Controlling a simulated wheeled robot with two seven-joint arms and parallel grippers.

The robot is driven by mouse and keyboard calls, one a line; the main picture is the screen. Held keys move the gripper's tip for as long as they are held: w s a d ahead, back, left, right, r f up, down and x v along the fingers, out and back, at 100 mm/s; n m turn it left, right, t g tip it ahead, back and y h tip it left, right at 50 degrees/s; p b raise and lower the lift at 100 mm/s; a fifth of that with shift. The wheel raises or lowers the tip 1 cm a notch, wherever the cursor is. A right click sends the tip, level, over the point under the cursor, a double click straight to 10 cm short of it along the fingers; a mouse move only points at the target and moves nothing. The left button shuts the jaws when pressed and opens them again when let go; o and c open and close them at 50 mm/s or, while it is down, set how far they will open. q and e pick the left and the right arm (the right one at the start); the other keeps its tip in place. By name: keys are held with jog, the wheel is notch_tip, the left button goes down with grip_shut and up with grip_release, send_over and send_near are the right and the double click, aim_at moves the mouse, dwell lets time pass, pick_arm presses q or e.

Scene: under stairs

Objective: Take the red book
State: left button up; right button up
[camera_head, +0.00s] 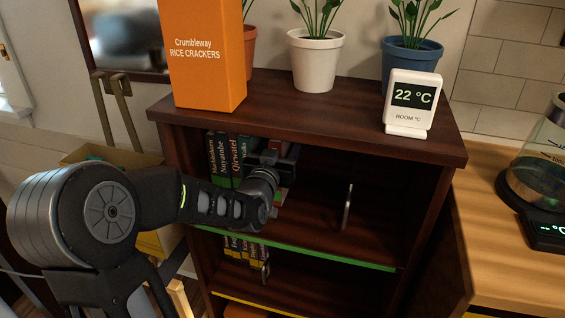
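My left arm comes in from the left and reaches into the upper compartment of the dark wooden bookcase (318,115). My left gripper (276,156) is at the right end of the upright book row, beside the dark green books (224,158). Its fingers are mostly hidden, so I cannot tell whether they are open or shut. A small reddish and pale edge (282,184) shows behind my wrist and may belong to the red book. The rest of that book is hidden by my gripper and wrist. My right gripper is not in view.
An orange cracker box (205,60), potted plants (316,60) and a white thermometer (411,104) stand on top. A thin upright metal piece (346,206) stands in the otherwise clear right part. Yellow-spined books (243,249) fill part of the lower shelf.

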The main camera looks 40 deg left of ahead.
pick_arm(q)
grip_shut()
dwell(0.3)
jog(key=shift+r, duration=0.1)
